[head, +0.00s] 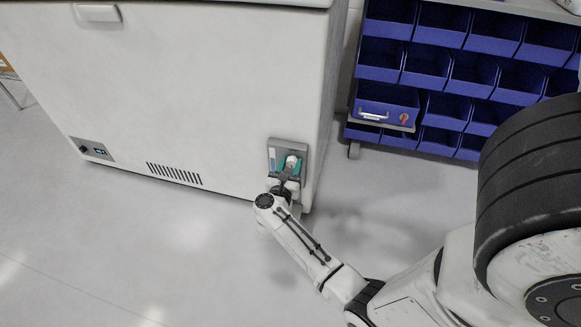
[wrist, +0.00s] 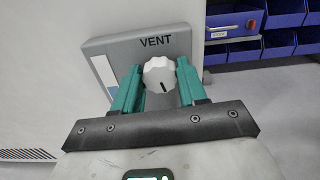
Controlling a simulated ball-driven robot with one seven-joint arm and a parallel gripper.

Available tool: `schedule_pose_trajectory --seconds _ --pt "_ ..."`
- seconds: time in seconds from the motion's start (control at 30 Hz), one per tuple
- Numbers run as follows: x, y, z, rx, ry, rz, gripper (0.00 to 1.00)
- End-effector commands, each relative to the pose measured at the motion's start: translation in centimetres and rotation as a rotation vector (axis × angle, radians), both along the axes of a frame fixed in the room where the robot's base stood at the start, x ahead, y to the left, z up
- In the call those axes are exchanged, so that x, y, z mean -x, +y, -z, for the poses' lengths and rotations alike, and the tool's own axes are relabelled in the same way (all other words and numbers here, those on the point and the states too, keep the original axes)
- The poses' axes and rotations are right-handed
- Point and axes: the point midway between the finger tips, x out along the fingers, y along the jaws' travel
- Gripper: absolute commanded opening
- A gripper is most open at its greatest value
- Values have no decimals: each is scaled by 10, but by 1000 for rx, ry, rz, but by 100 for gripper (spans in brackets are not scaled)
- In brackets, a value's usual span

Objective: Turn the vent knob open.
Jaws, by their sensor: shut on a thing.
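The vent knob (wrist: 159,74) is a white, ribbed dial with a dark pointer line at its lower side in the wrist view. It sits on a grey panel (wrist: 100,50) marked VENT, with a pale blue and white strip at its left. In the head view the panel (head: 272,145) is on the freezer's front near the lower right corner. My gripper (wrist: 156,75) has teal fingers shut on the knob, one on each side of it. In the head view my gripper (head: 290,164) reaches the panel, and the knob is small there.
The white chest freezer (head: 200,80) has a vent grille (head: 174,174) and a small control display (head: 91,148) low on its front. A rack of blue bins (head: 440,70) stands to the right. The grey floor (head: 100,250) in front is clear.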

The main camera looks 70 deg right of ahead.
Motion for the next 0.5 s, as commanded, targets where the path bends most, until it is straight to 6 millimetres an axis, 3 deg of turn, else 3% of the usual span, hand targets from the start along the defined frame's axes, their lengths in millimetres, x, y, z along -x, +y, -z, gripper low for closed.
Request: schedule_pose_trajectory --seconds 0.47,0.5 --pt "1 0 2 -6 -13 -1 11" --pt "1 0 3 -6 -13 -1 44"
